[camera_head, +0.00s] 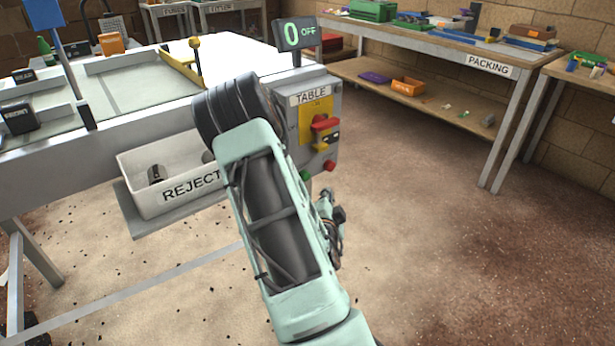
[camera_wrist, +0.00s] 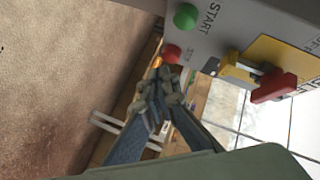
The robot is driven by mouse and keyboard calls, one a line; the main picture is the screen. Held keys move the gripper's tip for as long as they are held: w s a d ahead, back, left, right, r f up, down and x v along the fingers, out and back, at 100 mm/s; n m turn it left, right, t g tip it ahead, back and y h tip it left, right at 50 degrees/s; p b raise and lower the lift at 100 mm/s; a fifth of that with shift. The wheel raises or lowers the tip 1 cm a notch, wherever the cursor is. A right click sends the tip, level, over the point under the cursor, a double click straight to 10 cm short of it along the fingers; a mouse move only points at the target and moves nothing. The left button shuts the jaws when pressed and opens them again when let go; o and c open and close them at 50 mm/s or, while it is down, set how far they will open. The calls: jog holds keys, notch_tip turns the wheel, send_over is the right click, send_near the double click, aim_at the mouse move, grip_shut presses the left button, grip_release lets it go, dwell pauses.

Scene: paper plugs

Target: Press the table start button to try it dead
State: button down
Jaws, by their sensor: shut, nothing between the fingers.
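The grey table control box (camera_head: 291,93), lettered TABLE, stands at the table's right end. Its green start button (camera_head: 305,175) shows low on the box, partly behind my arm; in the wrist view the green button (camera_wrist: 186,16) sits beside the word START. A red button (camera_head: 330,166) is near it and also shows in the wrist view (camera_wrist: 171,53). A red switch handle (camera_head: 325,123) sits on a yellow plate.
A white REJECT bin (camera_head: 170,190) hangs left of my arm and holds dark objects. The packing bench (camera_head: 450,54) stands at the back right with items on it. The floor between the box and that bench is open.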

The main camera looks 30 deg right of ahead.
aim_at(306, 176)
jog(key=shift+w+a, duration=0.2)
jog(key=shift+w, duration=2.6)
jog(key=shift+w+b, duration=0.45)
jog(key=shift+b, duration=0.05)
jog(key=shift+w+a+b, duration=0.1)
jog(key=shift+w+b, duration=0.2)
jog(key=shift+w, duration=0.2)
jog(key=shift+s, duration=0.15)
jog(key=shift+s+b, duration=0.35)
jog(key=shift+s, duration=0.4)
